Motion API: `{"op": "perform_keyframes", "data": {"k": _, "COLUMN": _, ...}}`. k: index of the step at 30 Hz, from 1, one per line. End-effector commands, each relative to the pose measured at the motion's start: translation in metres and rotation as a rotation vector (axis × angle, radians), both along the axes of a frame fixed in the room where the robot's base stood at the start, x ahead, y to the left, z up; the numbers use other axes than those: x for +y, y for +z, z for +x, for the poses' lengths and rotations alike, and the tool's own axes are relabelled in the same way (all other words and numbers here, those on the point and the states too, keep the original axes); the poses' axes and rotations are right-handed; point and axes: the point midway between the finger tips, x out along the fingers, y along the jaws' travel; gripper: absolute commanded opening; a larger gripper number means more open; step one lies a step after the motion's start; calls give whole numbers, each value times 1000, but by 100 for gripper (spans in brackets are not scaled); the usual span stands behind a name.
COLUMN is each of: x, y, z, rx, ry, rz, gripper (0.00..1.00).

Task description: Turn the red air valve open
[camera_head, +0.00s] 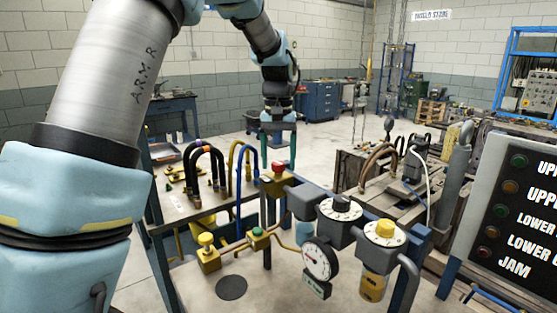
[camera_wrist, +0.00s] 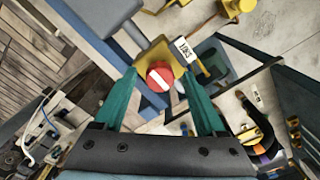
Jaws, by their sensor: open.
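The red air valve (camera_head: 279,166) is a small red knob on a yellow body (camera_head: 272,185), at the left end of the grey-blue pipework. In the wrist view the red knob (camera_wrist: 160,76) is round, with a white bar running diagonally from upper left to lower right. My gripper (camera_head: 279,155) is above the valve, pointing down. Its two teal fingers are open. In the wrist view my gripper (camera_wrist: 160,74) has a fingertip on either side of the knob, with visible gaps. I cannot tell how far above the knob the tips are.
A pressure gauge (camera_head: 320,262) and two dial-topped units, black (camera_head: 340,208) and yellow (camera_head: 385,231), stand right of the valve. A yellow-knobbed valve (camera_head: 207,247) and green knob (camera_head: 257,232) are in front. Curved hoses (camera_head: 206,160) rise at left. A lettered panel (camera_head: 515,215) stands at right.

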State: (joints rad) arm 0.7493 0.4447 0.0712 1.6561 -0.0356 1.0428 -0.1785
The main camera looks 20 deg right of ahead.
Motion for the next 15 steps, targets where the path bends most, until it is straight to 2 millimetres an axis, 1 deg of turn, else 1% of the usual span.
{"op": "perform_keyframes", "data": {"k": 2, "x": 0, "y": 3, "z": 0, "rx": -2, "ry": 0, "rz": -1, "gripper": 73}}
{"op": "perform_keyframes", "data": {"k": 5, "x": -1, "y": 14, "z": 1, "rx": -4, "ry": 0, "rz": -3, "gripper": 73}}
{"op": "perform_keyframes", "data": {"k": 15, "x": 0, "y": 79, "z": 1, "rx": -4, "ry": 0, "rz": -3, "gripper": 73}}
